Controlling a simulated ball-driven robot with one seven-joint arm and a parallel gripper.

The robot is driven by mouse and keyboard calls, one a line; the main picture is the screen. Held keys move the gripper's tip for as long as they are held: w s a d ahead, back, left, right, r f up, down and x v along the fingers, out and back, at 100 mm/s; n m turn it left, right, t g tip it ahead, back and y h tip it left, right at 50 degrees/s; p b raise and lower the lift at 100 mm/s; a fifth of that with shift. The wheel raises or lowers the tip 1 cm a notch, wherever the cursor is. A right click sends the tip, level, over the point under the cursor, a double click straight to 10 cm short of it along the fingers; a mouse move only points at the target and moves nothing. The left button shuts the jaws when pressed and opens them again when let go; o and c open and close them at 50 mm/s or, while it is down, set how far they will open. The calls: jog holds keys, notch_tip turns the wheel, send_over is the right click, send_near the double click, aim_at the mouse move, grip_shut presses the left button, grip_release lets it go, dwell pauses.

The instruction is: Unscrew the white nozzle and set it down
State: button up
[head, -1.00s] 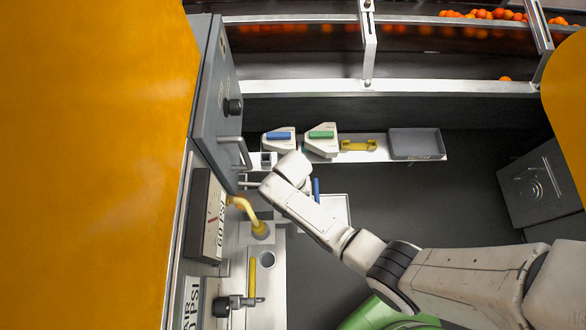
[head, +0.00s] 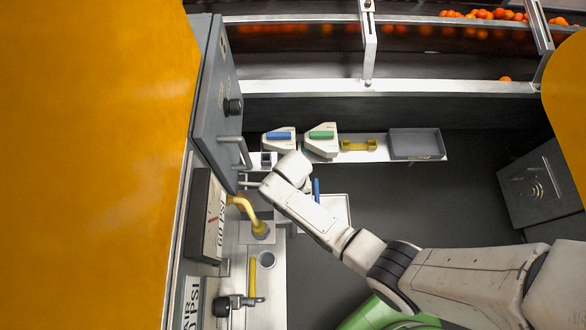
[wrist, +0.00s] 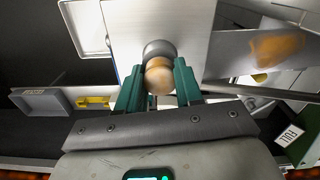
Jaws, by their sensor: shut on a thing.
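In the wrist view, my gripper (wrist: 158,84) has its two green fingers closed on either side of a small round pale-tan piece, which I take to be the nozzle (wrist: 158,76). Its lit surface looks cream to brown rather than plain white. A grey round collar (wrist: 158,48) sits directly behind it, against a pale flat panel (wrist: 185,20). The nozzle appears in line with the collar; I cannot tell whether its thread is engaged. In the head view my arm hides the nozzle and most of the gripper.
A back shelf holds a blue-topped block (head: 279,138), a green-topped block (head: 321,138), a yellow holder (head: 358,145) and an empty grey tray (head: 416,143).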

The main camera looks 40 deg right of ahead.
jog(key=shift+n, duration=0.8)
jog(key=shift+n, duration=0.9)
jog(key=shift+n, duration=0.8)
jog(key=shift+n, duration=0.9)
